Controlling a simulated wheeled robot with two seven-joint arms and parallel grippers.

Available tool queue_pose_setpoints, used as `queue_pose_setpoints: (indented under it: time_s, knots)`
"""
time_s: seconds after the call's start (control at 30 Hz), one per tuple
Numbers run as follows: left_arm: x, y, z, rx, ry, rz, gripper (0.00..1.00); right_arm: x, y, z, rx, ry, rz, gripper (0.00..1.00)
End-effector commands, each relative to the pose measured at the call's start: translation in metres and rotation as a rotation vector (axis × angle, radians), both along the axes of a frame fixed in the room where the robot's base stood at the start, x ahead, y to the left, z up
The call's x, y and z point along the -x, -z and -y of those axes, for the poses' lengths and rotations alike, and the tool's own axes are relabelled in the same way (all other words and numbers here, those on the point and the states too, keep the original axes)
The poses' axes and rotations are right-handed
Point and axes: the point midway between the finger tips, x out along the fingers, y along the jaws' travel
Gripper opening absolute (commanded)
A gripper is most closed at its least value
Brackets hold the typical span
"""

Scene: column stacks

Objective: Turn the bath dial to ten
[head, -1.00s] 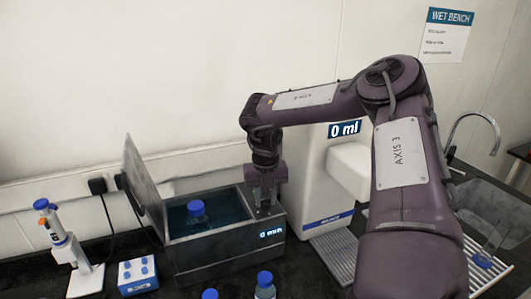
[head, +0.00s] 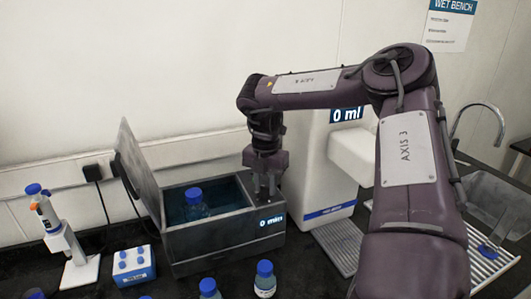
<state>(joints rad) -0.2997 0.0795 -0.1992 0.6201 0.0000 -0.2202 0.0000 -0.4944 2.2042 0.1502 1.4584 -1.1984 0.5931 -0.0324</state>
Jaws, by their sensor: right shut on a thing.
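The bath (head: 205,243) is a dark grey box with its lid (head: 138,170) raised at the left. Its display (head: 271,220) reads "0 min". A bottle with a blue cap (head: 195,203) stands in the water inside. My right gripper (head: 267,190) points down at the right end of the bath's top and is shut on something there. The dial itself is hidden by the fingers, so I cannot make out its setting. My left gripper is not in view.
Blue-capped bottles (head: 264,280) stand in front of the bath. A pipette on a stand (head: 62,240) and a blue-and-white rack (head: 134,266) are at the left. A white dispenser (head: 318,190) showing "0 ml" stands close behind the bath's right end. A sink (head: 492,205) is at the right.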

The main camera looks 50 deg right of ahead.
Motion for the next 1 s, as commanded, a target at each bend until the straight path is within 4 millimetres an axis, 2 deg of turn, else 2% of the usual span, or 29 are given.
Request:
queue_pose_setpoints:
  time_s: [0.23,0.67,0.7,0.87,1.0]
  knots:
    - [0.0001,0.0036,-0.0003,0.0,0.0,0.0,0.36,-0.0009,-0.0008,0.0005,0.002,0.063,0.004,0.05]
    - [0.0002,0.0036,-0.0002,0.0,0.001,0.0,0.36,-0.001,-0.0015,0.0005,0.002,0.073,0.004,0.05]
    - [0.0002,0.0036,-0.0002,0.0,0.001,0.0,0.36,-0.001,-0.0015,0.0005,0.002,0.073,0.004,0.3]
    - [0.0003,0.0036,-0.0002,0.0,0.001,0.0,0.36,-0.0008,-0.0011,0.0003,0.002,0.072,0.002,0.5]
    - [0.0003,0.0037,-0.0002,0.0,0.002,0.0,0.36,-0.0005,-0.0007,0.0002,0.001,0.072,0.001,0.5]
